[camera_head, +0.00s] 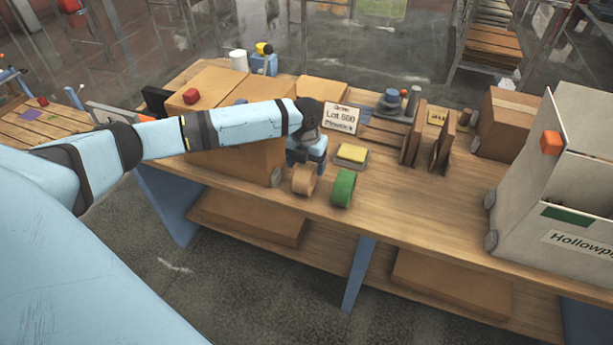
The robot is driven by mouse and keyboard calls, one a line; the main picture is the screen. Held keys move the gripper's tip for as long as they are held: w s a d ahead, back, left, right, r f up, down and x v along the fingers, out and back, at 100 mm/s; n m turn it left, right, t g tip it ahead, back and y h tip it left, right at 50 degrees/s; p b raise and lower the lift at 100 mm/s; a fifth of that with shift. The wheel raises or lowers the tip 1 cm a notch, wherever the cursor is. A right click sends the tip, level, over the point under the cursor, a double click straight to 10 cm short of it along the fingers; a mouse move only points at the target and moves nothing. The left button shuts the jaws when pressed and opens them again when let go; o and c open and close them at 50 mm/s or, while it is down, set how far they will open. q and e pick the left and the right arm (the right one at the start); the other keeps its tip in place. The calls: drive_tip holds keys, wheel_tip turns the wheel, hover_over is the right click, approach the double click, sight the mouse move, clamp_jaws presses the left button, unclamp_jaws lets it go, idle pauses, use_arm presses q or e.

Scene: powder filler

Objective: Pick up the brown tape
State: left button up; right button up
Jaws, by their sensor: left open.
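The brown tape (305,179) is a tan roll standing on its edge near the front of the wooden table (405,215). A green tape roll (343,188) stands on edge just right of it. My left arm reaches in from the left, and my left gripper (303,165) points down right at the brown tape, over its upper part. The gripper is open; its fingertips are small and partly hidden, so I cannot tell if they touch the roll. My right gripper is not in view.
A yellow-topped sponge-like block (351,155) lies behind the green roll. A large cardboard box (232,160) stands left of the tapes. A "Lot 500" sign (341,118) and upright brown boards (413,145) stand behind. A grey bin (555,180) stands at the right. The table front between is clear.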

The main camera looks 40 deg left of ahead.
use_arm(q)
drive_tip(key=shift+f, duration=0.45)
drive_tip(key=c, duration=1.1)
drive_tip(key=shift+r, duration=0.1)
wheel_tip(320, 180, up, 20)
drive_tip(key=shift+f, duration=0.1)
